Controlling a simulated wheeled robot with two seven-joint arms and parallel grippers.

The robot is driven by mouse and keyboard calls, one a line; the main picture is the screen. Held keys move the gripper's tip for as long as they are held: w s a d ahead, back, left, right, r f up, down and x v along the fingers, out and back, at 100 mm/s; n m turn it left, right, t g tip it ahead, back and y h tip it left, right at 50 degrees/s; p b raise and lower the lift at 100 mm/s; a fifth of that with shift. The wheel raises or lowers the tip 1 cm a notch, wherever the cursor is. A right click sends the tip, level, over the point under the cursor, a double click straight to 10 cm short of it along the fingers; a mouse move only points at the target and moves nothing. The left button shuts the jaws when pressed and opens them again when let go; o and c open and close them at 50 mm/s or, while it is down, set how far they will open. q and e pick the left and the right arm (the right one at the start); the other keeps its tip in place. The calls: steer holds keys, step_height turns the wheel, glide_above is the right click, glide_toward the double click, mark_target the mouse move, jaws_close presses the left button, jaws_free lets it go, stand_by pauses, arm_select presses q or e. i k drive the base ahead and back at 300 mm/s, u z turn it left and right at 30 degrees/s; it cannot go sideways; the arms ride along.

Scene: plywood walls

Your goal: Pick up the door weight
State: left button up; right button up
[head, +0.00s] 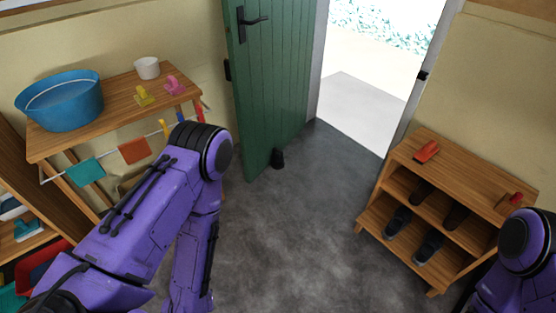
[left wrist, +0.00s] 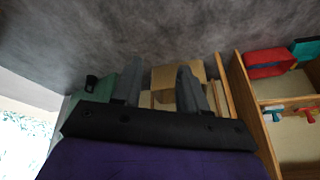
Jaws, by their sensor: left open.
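The door weight (head: 277,158) is a small black block on the grey floor at the foot of the open green door (head: 270,80). What looks like the same black weight shows in the left wrist view (left wrist: 91,83), left of my fingers and beside the green door. My left gripper (left wrist: 158,80) is open, its two grey fingers apart with nothing held between them. It is apart from the weight. In the head view my left arm hides that gripper. Only a part of my right arm shows at the right edge; its gripper is out of view.
A wooden table (head: 50,146) with a blue tub (head: 62,105) and hanging cloths stands at left. A shoe rack (head: 470,185) stands at right. A cardboard box (left wrist: 178,74) shows behind my left fingers. The floor (head: 300,220) between is clear.

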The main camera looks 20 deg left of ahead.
mark_target(277, 162)
steer(key=u, duration=0.55)
steer(key=i, duration=2.25)
steer(key=z, duration=0.3)
